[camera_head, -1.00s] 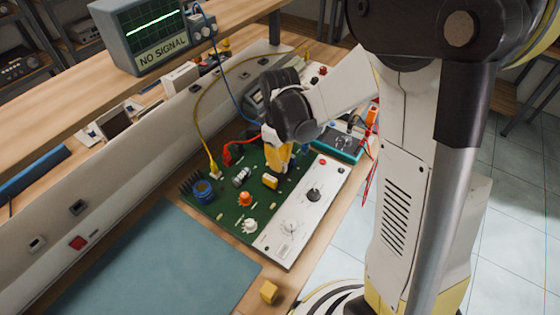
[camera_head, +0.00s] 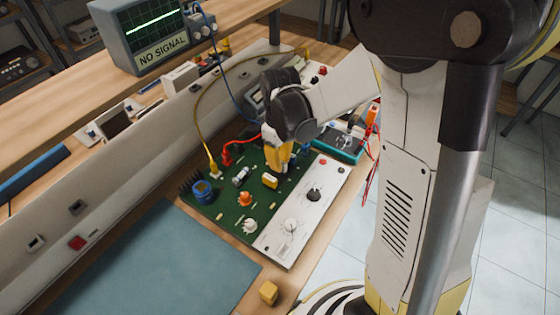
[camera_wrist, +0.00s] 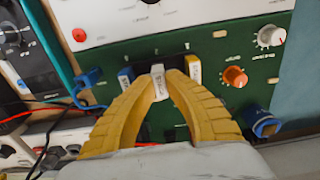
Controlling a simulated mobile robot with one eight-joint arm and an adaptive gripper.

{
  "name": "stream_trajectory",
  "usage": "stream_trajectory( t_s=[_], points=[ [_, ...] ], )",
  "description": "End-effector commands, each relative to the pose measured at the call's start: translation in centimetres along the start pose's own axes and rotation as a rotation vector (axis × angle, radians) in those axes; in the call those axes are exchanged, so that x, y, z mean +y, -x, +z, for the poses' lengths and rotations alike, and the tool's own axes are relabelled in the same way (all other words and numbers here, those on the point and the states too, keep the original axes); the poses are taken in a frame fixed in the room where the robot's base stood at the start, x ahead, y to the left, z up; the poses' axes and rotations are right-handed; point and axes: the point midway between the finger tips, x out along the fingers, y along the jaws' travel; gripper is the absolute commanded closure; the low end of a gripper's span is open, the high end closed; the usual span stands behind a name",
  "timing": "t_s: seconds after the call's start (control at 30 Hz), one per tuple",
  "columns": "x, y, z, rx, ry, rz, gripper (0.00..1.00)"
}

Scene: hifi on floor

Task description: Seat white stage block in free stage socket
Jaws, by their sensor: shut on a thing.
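My gripper (camera_wrist: 160,84) is shut on the white stage block (camera_wrist: 158,72) in the wrist view. The block is pinched between the two yellow fingertips, over a dark slot area (camera_wrist: 172,62) in the green circuit board (camera_wrist: 222,62). A block with a blue side (camera_wrist: 126,77) stands to its left, and a white block with a yellow side (camera_wrist: 194,68) to its right. I cannot tell how deep the held block sits. In the head view my gripper (camera_head: 278,168) is low over the board's far part and hides the white block. The yellow-sided block (camera_head: 270,181) shows in front of it.
An orange knob (camera_head: 245,198) and a blue round part (camera_head: 203,190) stand on the board. A red cable (camera_head: 236,143) and a yellow cable (camera_head: 201,130) run close to the gripper. A loose yellow cube (camera_head: 268,292) lies near the bench edge. The blue mat (camera_head: 150,265) is clear.

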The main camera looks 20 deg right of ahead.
Motion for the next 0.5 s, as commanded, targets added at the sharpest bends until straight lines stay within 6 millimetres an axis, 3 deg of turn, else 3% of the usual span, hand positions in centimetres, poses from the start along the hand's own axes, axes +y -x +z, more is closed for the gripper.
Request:
stream_trajectory(
  t_s=[0.5],
  points=[
    [0.01,-0.64,-0.01,0.000,0.000,0.000,1.00]
  ],
)
